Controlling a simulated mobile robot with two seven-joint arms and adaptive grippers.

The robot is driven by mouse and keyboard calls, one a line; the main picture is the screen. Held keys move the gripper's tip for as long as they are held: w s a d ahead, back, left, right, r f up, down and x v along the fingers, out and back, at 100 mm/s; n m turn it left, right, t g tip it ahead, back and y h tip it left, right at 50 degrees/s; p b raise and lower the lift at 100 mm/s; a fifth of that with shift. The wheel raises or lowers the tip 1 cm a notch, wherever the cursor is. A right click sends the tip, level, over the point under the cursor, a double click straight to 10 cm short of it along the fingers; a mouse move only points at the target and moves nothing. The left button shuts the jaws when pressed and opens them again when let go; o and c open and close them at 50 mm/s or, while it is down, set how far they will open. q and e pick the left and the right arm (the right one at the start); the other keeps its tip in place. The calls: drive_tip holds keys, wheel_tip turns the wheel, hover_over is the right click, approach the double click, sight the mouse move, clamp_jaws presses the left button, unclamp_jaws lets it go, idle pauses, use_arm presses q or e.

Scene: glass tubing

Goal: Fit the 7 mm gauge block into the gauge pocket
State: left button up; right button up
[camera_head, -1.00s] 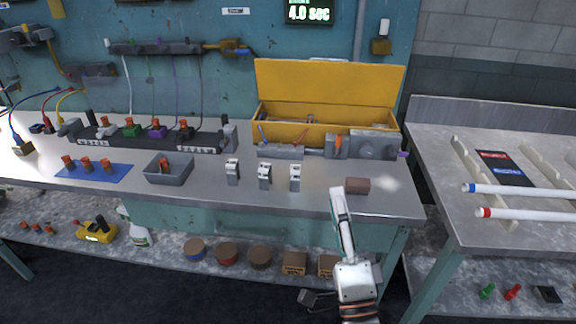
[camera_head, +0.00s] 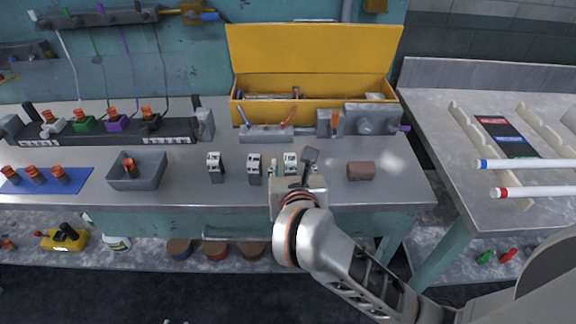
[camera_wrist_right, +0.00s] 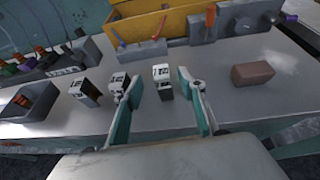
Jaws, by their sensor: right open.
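Three small grey gauge blocks with pale, marked tops stand upright in a row on the steel bench: a left one (camera_head: 215,168), a middle one (camera_head: 254,169) and a right one (camera_head: 290,160). Their markings are too small to read, so I cannot tell which is 7 mm. My right gripper (camera_head: 296,174) is open at the right block, partly covering it. In the right wrist view the right block (camera_wrist_right: 162,84) shows between the open fingers, and the left finger overlaps the middle block (camera_wrist_right: 117,84). I cannot make out the gauge pocket for certain. My left gripper is not in view.
A grey fixture (camera_head: 372,121) and a low grey bar (camera_head: 264,135) stand behind the blocks, before an open yellow toolbox (camera_head: 313,108). A brown block (camera_head: 361,171) lies to the right. A grey bin (camera_head: 136,172) stands left. Bench is bare between brown block and right edge.

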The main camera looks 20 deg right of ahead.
sight(291, 162)
drive_tip(key=x, duration=0.6)
drive_tip(key=shift+d+f, duration=0.1)
drive_tip(key=shift+f, duration=0.2)
clamp_jaws()
